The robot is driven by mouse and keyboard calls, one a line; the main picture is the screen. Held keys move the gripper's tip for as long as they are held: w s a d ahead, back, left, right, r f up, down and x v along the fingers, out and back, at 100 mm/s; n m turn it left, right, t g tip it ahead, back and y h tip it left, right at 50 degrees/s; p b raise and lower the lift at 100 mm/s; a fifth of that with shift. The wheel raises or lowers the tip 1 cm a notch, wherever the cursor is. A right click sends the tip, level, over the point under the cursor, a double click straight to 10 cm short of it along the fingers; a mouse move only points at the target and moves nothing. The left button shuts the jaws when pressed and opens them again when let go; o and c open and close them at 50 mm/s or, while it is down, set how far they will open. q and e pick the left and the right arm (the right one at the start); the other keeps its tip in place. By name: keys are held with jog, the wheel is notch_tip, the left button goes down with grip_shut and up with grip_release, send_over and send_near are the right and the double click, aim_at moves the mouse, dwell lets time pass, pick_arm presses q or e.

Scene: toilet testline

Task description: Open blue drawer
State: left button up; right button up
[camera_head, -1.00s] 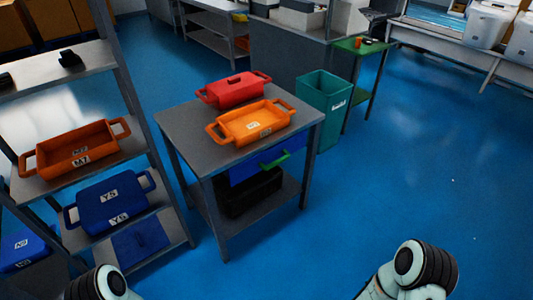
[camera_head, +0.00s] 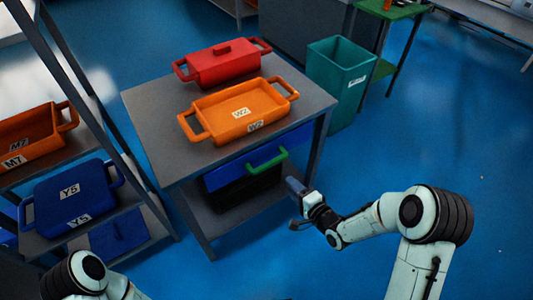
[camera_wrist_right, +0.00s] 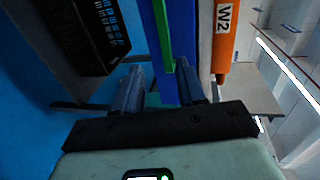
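The blue drawer (camera_head: 297,141) is under the top of a grey table and looks shut. Its green handle (camera_head: 267,161) sticks out in front. My right gripper (camera_head: 293,187) is just in front of and below the handle, apart from it. In the right wrist view, the two fingers of my right gripper (camera_wrist_right: 160,88) are spread and empty. The green handle (camera_wrist_right: 163,38) and the blue drawer front (camera_wrist_right: 184,30) lie ahead, with the handle roughly between the finger lines. Part of my left arm shows at the bottom left, but its gripper is not in view.
An orange tray (camera_head: 240,111) and a red lidded box (camera_head: 222,64) stand on the grey table (camera_head: 150,100). A black crate (camera_wrist_right: 85,35) is below the drawer. A teal bin (camera_head: 338,75) stands right of the table, a shelf with trays left. The blue floor in front is free.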

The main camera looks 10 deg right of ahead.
aim_at(271, 165)
pick_arm(q)
jog(key=shift+w+a+f+t+b, duration=0.2)
jog(key=shift+w+f+b, duration=0.15)
jog(key=shift+w+f, duration=0.2)
jog(key=shift+w+a+f+t+b, duration=0.2)
jog(key=shift+w+f+b, duration=0.2)
jog(key=shift+w, duration=0.15)
pick_arm(e)
jog(key=x, duration=0.9)
jog(key=r+x, duration=0.1)
jog(key=x, duration=0.3)
jog(key=shift+w+a+f, duration=0.1)
jog(key=shift+w+a, duration=0.05)
jog(key=shift+w, duration=0.25)
grip_shut()
